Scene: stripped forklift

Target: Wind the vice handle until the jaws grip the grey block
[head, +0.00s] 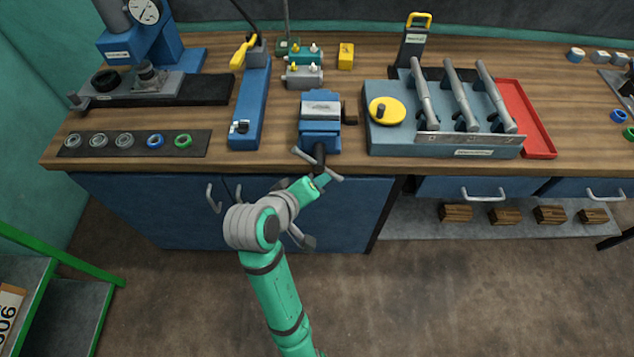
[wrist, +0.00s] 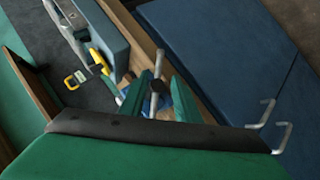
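The blue vice (head: 320,138) stands at the front edge of the wooden bench in the head view. The grey block (head: 321,108) sits at the top of the vice, between its jaws; I cannot tell whether both jaws touch it. The vice handle (head: 304,155) is a grey bar at the vice's front, slanting down to the right. My gripper (head: 322,180) is at the handle, just off the bench edge. In the wrist view, the bar (wrist: 157,62) stands between the green fingers of my gripper (wrist: 159,80), with a gap visible on the right. The fingers look open; their contact is partly hidden.
A grey rack (head: 470,150) with several handled tools and a yellow knob (head: 386,110) stands right of the vice. A long blue fixture (head: 250,105) stands to its left. Blue cabinet doors (head: 290,215) and a drawer handle (head: 483,194) lie below the bench edge.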

